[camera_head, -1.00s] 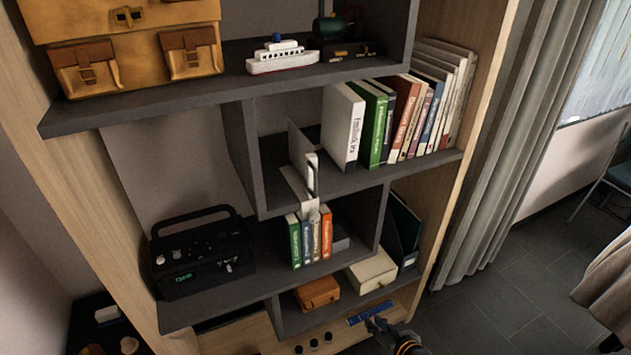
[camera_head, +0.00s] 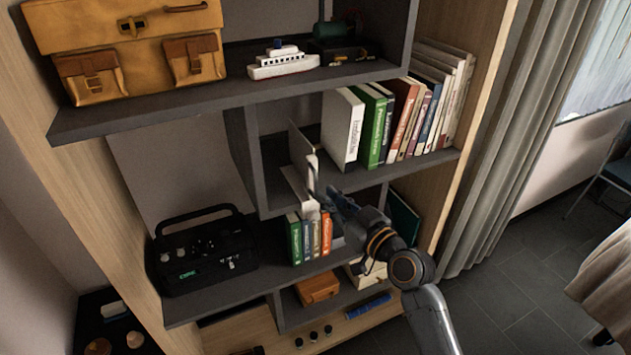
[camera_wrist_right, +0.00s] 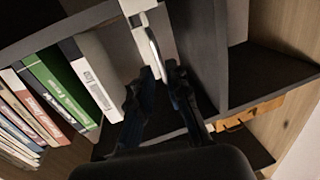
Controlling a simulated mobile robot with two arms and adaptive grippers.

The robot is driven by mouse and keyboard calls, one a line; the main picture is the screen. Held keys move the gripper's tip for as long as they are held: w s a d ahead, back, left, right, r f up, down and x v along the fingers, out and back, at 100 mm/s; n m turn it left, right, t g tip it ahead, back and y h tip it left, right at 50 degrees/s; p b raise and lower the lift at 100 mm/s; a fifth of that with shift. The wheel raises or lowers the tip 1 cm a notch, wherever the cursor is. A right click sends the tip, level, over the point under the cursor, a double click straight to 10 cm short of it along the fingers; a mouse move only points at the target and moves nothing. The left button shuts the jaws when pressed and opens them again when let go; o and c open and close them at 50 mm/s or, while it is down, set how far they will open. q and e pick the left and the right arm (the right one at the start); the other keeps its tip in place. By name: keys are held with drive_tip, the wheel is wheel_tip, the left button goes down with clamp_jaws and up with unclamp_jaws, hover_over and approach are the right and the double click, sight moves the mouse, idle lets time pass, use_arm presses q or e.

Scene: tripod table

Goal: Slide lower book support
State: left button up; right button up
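A white book support (camera_head: 303,150) with an upright plate and a flat base stands on the middle shelf, left of the book row, its base reaching over the front edge. In the right wrist view the white support (camera_wrist_right: 146,42) lies ahead, its near end between my fingertips. My right gripper (camera_head: 328,193) is at the support's lower front end; in the wrist view its fingers (camera_wrist_right: 156,80) are apart. I cannot tell whether they touch it. A grey block (camera_head: 338,243), possibly another support, is beside the lower books (camera_head: 308,237), partly hidden by my arm. My left gripper is not in view.
A book row (camera_head: 385,122) fills the right of the middle shelf. A black radio (camera_head: 200,255) stands on the shelf at left. A toy ship (camera_head: 283,62) and a leather bag (camera_head: 130,50) are above. A brown box (camera_head: 318,288) is below.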

sight(316, 186)
drive_tip(key=shift+p+x, duration=0.3)
drive_tip(key=shift+x, duration=2.4)
clamp_jaws()
